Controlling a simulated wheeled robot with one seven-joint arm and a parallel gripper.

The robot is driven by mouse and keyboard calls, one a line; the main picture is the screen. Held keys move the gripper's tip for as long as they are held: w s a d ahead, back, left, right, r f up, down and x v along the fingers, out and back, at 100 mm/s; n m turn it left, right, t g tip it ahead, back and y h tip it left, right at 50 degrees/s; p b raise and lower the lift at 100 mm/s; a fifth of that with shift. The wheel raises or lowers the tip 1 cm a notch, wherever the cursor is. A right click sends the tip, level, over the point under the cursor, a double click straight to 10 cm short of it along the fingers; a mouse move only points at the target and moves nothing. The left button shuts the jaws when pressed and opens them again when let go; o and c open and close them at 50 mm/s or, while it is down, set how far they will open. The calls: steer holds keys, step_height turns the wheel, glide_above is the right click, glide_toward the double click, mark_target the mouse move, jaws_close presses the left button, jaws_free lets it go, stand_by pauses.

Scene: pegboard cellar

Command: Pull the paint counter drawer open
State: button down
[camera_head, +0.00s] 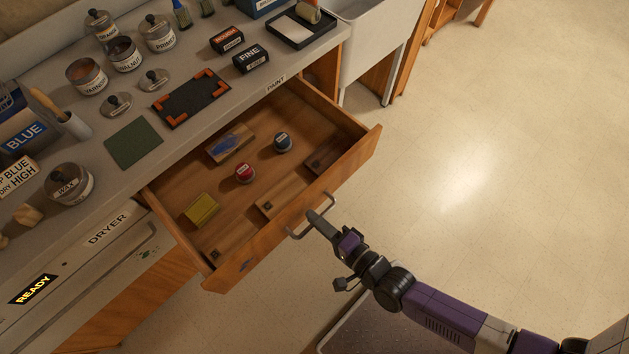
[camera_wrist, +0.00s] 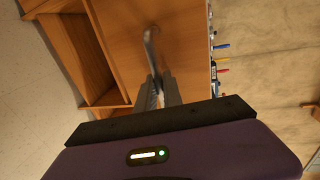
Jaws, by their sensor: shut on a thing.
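The paint counter drawer (camera_head: 222,276) is pulled well out from under the counter edge marked PAINT, and its inside shows. It holds a yellow block (camera_head: 201,210), a red-lidded round jar (camera_head: 244,173), a blue-lidded round jar (camera_head: 283,142) and a wooden block with a blue patch (camera_head: 230,146). My gripper (camera_head: 316,214) is at the middle of the drawer's front, shut on its grey bar handle (camera_head: 294,235). In the wrist view the fingers (camera_wrist: 157,92) close around the handle (camera_wrist: 150,42), with the wooden drawer front behind it.
The counter top (camera_head: 238,97) carries tins, lids, a dark tray with orange corners (camera_head: 191,97) and a green pad (camera_head: 134,143). A dryer (camera_head: 95,262) with a READY sign is at left. A white sink (camera_head: 376,35) stands beyond the drawer. The floor (camera_head: 490,200) at right is clear.

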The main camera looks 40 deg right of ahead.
steer(key=c, duration=1.5)
jaws_free()
steer(key=shift+s, duration=0.1)
steer(key=b+v, duration=0.1)
steer(key=v, duration=0.6)
steer(key=shift+s, duration=0.35)
